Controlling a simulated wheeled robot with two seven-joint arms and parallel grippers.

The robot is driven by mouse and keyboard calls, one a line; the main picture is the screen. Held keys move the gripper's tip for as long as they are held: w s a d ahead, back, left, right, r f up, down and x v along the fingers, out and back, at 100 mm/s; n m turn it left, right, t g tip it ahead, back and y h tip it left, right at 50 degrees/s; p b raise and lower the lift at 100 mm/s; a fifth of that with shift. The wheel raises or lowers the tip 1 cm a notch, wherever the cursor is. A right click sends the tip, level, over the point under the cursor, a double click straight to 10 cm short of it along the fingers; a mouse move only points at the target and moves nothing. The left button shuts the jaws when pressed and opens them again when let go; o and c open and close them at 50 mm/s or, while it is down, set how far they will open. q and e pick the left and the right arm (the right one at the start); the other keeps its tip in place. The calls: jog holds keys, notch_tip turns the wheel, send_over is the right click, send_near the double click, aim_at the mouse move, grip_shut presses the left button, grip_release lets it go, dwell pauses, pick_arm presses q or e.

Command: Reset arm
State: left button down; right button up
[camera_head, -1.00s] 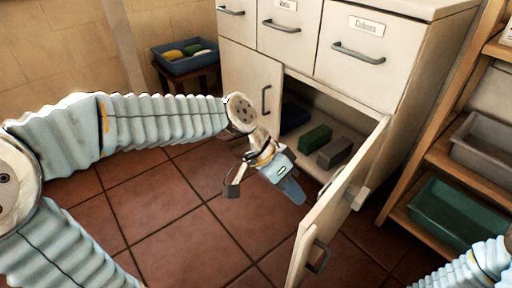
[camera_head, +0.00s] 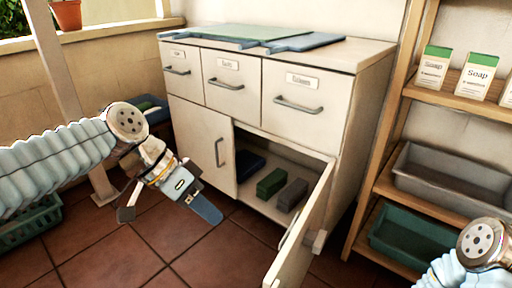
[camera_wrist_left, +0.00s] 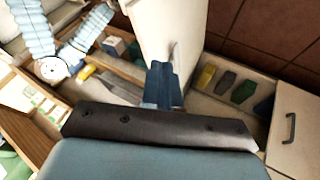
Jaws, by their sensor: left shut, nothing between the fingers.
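My left gripper (camera_head: 206,209) is at the left-centre of the head view, in front of the cabinet and above the tiled floor. Its blue fingers are together, with nothing between them. In the left wrist view the fingers (camera_wrist_left: 163,84) also show closed, near the open cabinet door (camera_wrist_left: 158,35). My right arm (camera_head: 470,262) enters at the lower right of the head view; its gripper is outside the frame. The cream cabinet (camera_head: 345,140) has its right lower door (camera_head: 302,235) swung open. Inside lie a green block (camera_head: 270,183), a grey block (camera_head: 292,194) and a dark blue item (camera_head: 250,165).
A wooden shelf (camera_head: 440,168) with a grey bin (camera_head: 440,187), a green bin (camera_head: 395,240) and soap boxes (camera_head: 477,76) stands at the right. A green basket (camera_head: 32,222) is at the lower left. Bare floor (camera_head: 150,250) lies before the cabinet.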

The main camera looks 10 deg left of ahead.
pick_arm(q)
jog(key=w+d+f+n+y+p, duration=0.1)
jog(key=w+f+n+p, duration=0.25)
jog(key=f, duration=0.75)
jog(key=w+d+f+n+y+p, duration=0.15)
jog(key=w+f, duration=0.25)
jog(key=f, duration=0.6)
jog(key=s+d+f+n+p, duration=0.1)
jog(key=s+d+f+p, duration=0.1)
jog(key=s+f, duration=0.3)
jog(key=s+d+f+n+p, duration=0.2)
jog(key=s+f, duration=0.4)
jog(key=f, duration=0.6)
jog(key=shift+s+f+g, duration=0.25)
jog(key=shift+f+g, duration=0.05)
jog(key=shift+g, duration=0.1)
jog(key=shift+y, duration=0.25)
